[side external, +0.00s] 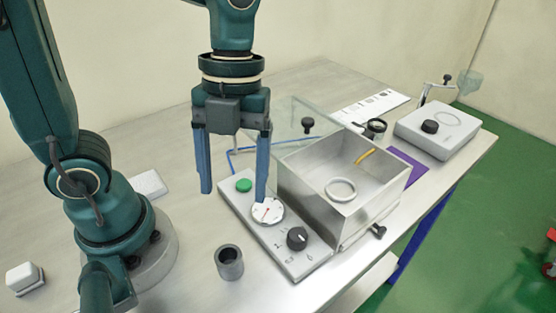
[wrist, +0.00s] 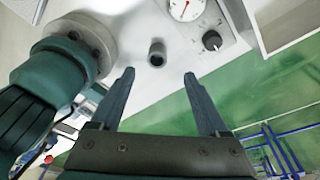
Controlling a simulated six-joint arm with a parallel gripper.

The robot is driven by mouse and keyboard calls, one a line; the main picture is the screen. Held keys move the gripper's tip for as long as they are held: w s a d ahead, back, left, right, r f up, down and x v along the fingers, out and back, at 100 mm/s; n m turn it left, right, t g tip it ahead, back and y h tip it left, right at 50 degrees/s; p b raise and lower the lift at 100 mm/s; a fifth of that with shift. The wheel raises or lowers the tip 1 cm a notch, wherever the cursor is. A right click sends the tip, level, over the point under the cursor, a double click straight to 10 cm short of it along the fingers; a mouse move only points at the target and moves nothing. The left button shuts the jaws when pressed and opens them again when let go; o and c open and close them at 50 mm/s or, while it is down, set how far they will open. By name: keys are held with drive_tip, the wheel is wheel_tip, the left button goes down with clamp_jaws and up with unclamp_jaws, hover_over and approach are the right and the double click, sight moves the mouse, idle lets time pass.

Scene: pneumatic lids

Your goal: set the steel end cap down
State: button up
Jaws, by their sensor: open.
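A small grey metal cup-like cylinder (side external: 229,264), hollow at the top, stands upright on the table in front of the control panel. It looks like the steel end cap, but I cannot be sure. It also shows in the wrist view (wrist: 157,56), just beyond and between my fingertips. My gripper (side external: 234,195) hangs above the table, pointing down, with its two blue fingers wide apart and nothing between them. In the wrist view my gripper (wrist: 160,74) is open and empty too. It is clear of the cylinder, higher up.
A control panel (side external: 236,204) with green button, gauge and black knob stands right of the cylinder. Behind it, an open-topped metal box (side external: 330,218) holds a pale ring (side external: 340,189); a clear lid stands raised. A grey unit (side external: 455,140) is far right.

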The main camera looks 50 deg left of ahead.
drive_tip(key=a+n+t, duration=0.1)
drive_tip(key=n+t, duration=0.1)
drive_tip(key=n, duration=0.7)
drive_tip(key=a+r+n+t+y, duration=0.1)
drive_tip(key=a+n+t, duration=0.1)
drive_tip(key=n, duration=0.7)
drive_tip(key=a+r+n+t, duration=0.1)
drive_tip(key=a+n+t, duration=0.1)
drive_tip(key=n, duration=0.7)
drive_tip(key=shift+a+r+t, duration=0.1)
drive_tip(key=shift+a+t, duration=0.15)
drive_tip(key=shift+t, duration=0.55)
